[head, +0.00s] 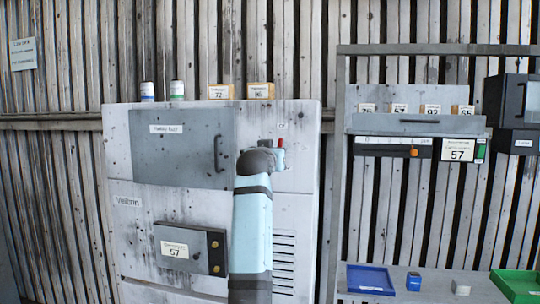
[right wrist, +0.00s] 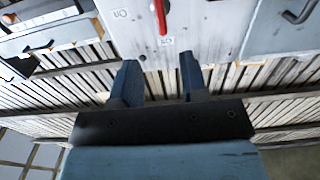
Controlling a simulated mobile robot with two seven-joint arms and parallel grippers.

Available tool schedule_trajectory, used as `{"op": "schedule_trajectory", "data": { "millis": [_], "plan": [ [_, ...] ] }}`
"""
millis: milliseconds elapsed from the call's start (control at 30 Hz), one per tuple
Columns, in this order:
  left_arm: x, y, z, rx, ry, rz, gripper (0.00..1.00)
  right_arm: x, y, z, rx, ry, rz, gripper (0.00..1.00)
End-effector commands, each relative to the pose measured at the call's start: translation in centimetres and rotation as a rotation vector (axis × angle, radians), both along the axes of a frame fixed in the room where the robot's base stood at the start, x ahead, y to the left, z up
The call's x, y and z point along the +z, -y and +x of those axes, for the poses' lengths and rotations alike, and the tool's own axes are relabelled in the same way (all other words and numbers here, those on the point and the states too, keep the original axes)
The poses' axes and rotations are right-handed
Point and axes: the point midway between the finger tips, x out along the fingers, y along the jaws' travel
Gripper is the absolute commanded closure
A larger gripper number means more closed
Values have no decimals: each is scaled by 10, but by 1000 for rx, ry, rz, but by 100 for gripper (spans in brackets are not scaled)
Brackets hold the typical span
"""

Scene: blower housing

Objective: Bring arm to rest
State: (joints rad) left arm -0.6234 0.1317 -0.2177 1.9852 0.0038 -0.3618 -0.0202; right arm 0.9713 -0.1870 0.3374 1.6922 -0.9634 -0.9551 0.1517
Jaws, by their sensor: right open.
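My right arm rises through the middle of the head view, and its gripper (head: 268,155) is at the upper right of the grey housing's front, mostly hidden by my wrist. In the right wrist view the right gripper (right wrist: 158,78) is open, with nothing between its two dark blue fingers. A red lever (right wrist: 164,17) on the housing shows past the fingertips, apart from them. The red lever also shows in the head view (head: 281,142), close to the gripper. My left gripper is not in view.
The grey housing (head: 140,270) has a door (head: 170,160) with a handle and a low box (head: 183,250) marked 57. Bottles and yellow boxes stand on top. At right, a shelf frame holds a blue tray (head: 370,271), a blue block (head: 413,281) and a green tray (head: 515,277).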

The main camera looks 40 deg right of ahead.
Motion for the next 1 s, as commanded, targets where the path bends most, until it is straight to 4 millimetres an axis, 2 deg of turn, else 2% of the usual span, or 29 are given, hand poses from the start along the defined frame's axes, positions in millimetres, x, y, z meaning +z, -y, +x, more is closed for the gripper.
{"op": "schedule_trajectory", "data": {
  "millis": [633, 733, 767, 867, 967, 1000],
  "plan": [
    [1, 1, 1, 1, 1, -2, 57, 0, 1, 0, 0, 0, 0, 60],
    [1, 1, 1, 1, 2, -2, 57, -8, 0, 2, 7, -8, -7, 60],
    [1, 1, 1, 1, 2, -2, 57, -14, -1, 3, 12, -14, -12, 60],
    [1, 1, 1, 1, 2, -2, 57, -49, -8, 8, 49, -47, -43, 60],
    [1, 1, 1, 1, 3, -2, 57, -106, -22, 11, 116, -97, -87, 60],
    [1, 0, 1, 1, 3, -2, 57, -132, -29, 11, 151, -120, -107, 60]
  ]
}}
